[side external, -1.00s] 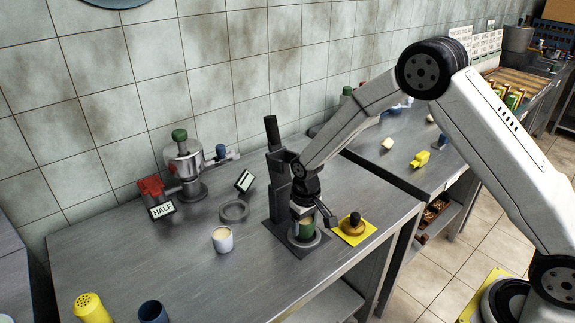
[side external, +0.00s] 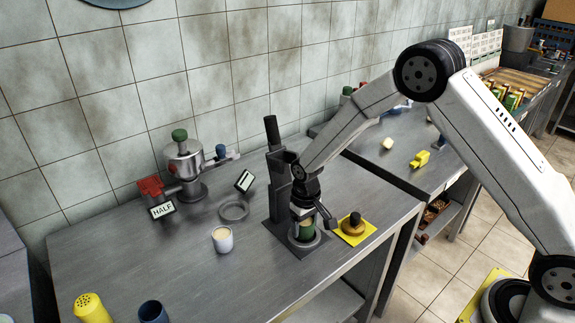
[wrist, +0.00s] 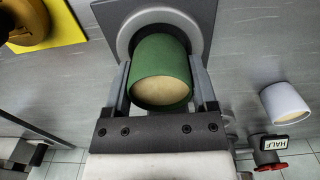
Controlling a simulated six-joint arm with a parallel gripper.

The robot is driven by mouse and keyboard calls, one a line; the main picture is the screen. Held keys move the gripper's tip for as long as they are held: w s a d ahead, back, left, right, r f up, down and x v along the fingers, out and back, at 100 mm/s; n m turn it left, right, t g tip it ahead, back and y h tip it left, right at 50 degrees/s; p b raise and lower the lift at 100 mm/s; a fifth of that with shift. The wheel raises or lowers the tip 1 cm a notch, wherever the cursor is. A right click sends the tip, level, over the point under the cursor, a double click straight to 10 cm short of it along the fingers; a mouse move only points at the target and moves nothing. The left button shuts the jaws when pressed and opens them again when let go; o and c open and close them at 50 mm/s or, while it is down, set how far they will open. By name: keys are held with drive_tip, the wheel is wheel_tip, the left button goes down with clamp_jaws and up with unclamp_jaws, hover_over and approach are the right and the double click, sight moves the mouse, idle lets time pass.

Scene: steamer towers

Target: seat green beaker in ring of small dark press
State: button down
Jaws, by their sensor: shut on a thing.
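The green beaker (wrist: 162,72) has pale contents and is between the fingers of my gripper (wrist: 163,80), which is shut on it. In the side view the beaker (side external: 306,231) is upright at the ring (side external: 304,240) on the base of the small dark press (side external: 275,165). In the wrist view the pale ring (wrist: 196,38) shows around the beaker's far end. I cannot tell whether the beaker's bottom rests fully in the ring. My gripper (side external: 306,222) is at the beaker's height, close to the press column.
A white cup (side external: 222,240) with pale contents and a loose grey ring (side external: 234,210) stand left of the press. A yellow mat (side external: 366,233) with a brass tamper (side external: 353,224) lies right. A steamer (side external: 185,165) and HALF sign (side external: 162,210) stand behind. A yellow shaker (side external: 92,308) and blue cup (side external: 153,312) are in front.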

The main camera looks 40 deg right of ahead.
drive_tip(key=shift+f, duration=0.6)
idle(1.1)
unclamp_jaws()
drive_tip(key=shift+r, duration=3.9)
drive_tip(key=shift+r, duration=0.2)
drive_tip(key=shift+r, duration=2.05)
